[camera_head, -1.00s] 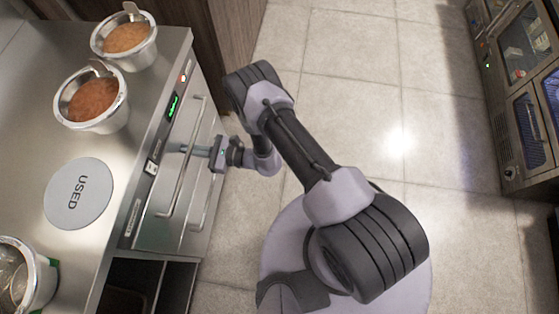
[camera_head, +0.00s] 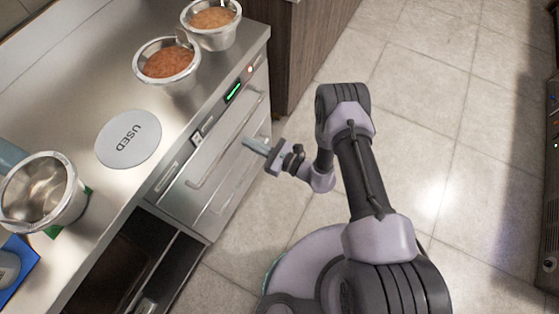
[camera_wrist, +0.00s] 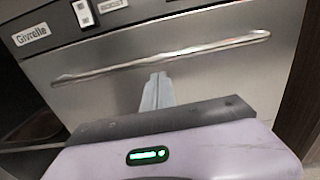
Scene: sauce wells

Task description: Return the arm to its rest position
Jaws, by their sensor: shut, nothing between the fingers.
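My gripper (camera_head: 257,146) is shut and empty, at the end of my arm in the head view. It points at the steel drawer front (camera_head: 208,187) under the counter. In the wrist view its closed fingers (camera_wrist: 157,92) show in front of the drawer front, below the long bar handle (camera_wrist: 165,60). I cannot tell the exact gap between the fingertips and the drawer front. My arm is bent, with its elbow raised over the floor.
An open compartment (camera_head: 121,262) is below left. The tiled floor (camera_head: 430,110) right of my arm is clear.

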